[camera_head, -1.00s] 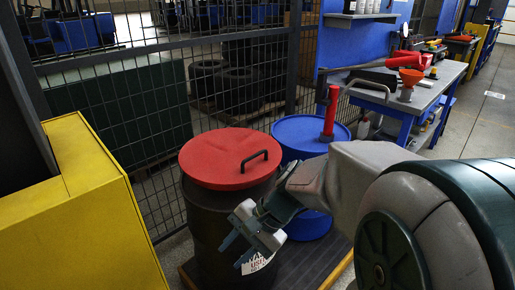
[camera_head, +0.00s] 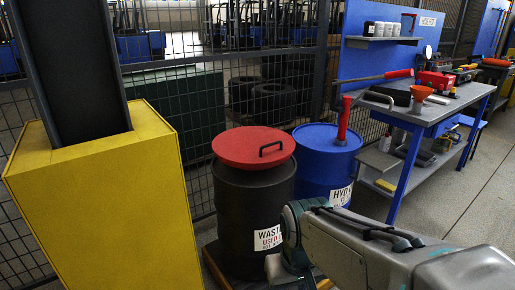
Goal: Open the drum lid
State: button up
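The black drum (camera_head: 240,205) stands left of the middle and has a white label that begins with "WASTE". A black bar handle (camera_head: 277,147) stands up at the lid's right side. My gripper (camera_head: 276,268) is low in the picture, in front of the black drum's lower right and well below the lid. It is apart from the lid and its handle. Its fingertips do not show clearly, so I cannot tell whether it is open.
A blue drum (camera_head: 322,165) with a red pump stands right behind the black drum. A yellow box-like column base (camera_head: 105,205) stands close on the left. A workbench (camera_head: 440,110) with tools and a funnel is at right. A wire fence runs behind. Open floor lies at far right.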

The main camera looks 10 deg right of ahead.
aim_at(249, 145)
jog(key=k, duration=0.2)
jog(key=z, duration=1.45)
jog(key=i, duration=0.85)
jog(key=u, duration=2.2)
jog(key=i, duration=0.55)
jog(key=u, duration=0.1)
